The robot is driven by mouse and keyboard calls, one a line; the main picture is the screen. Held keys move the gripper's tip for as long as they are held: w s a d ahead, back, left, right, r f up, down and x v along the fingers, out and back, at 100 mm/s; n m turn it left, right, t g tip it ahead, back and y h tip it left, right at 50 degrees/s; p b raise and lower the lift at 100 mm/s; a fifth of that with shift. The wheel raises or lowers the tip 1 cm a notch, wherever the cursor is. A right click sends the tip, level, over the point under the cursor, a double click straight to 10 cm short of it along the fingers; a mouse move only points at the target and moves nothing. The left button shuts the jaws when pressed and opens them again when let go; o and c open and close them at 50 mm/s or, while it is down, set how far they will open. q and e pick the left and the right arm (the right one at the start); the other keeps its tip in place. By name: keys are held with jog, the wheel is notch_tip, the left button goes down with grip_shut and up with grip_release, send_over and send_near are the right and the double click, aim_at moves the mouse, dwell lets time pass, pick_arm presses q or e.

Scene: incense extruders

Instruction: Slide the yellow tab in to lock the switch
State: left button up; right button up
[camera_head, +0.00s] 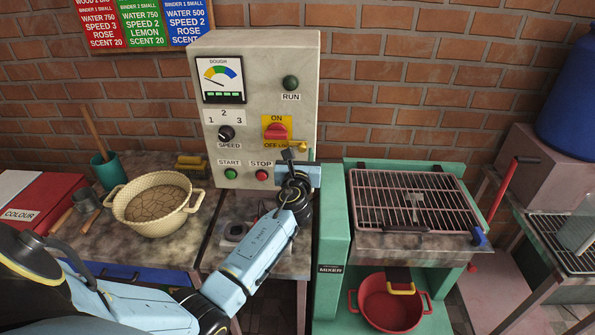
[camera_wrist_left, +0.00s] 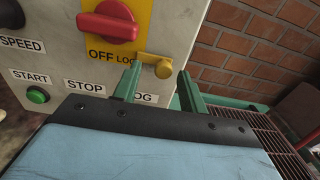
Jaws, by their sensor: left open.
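The red switch (camera_head: 277,131) sits on a yellow plate on the grey control box (camera_head: 262,54), between "ON" and "OFF LOCK" labels; it also shows in the left wrist view (camera_wrist_left: 108,22). The yellow tab (camera_head: 301,146) sticks out to the right at the plate's lower right corner. My right gripper is not in view.
Green START (camera_head: 230,173) and red STOP (camera_head: 262,175) buttons sit low on the box. The mixer with a wire grille (camera_head: 415,199) stands right of the box. A cream bowl (camera_head: 152,203) stands on the table at left.

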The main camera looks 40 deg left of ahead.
pick_arm(q)
jog(key=v, duration=1.1)
jog(key=shift+s, duration=0.3)
